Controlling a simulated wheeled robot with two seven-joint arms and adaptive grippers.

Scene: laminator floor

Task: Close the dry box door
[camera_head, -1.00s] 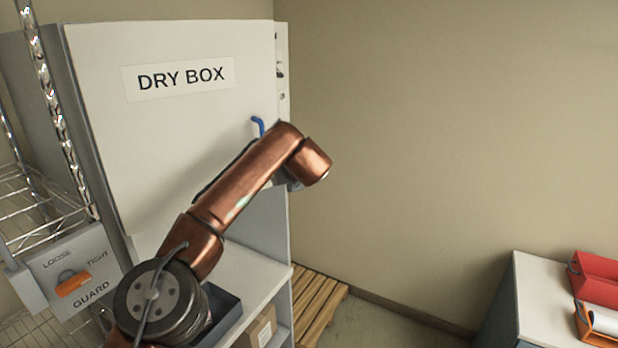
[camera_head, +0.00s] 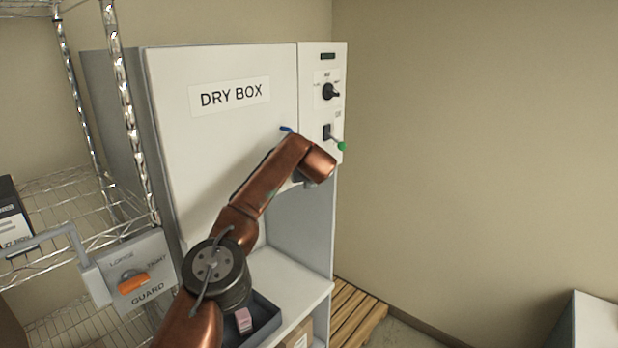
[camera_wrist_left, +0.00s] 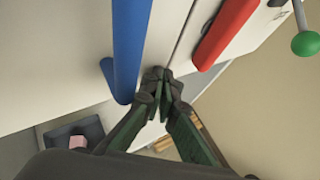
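The dry box door (camera_head: 185,150) is a white panel labelled DRY BOX. It stands about flush with the control panel (camera_head: 319,62), with a thin seam between them. Its blue handle (camera_head: 286,129) shows just above my left arm and as a vertical bar in the wrist view (camera_wrist_left: 130,45). My left gripper (camera_wrist_left: 163,76) has its fingertips together at the door face, right of the handle's lower end and close to the seam. Nothing shows between the fingers. In the head view the arm hides the gripper. My right gripper is in neither view.
A red bar (camera_wrist_left: 225,30) and a green-knobbed lever (camera_head: 341,146) sit right of the seam. A wire rack (camera_head: 135,130) with a GUARD switch box (camera_head: 140,270) stands left. An open shelf (camera_head: 300,290) lies below the door. A wooden pallet (camera_head: 355,312) lies on the floor.

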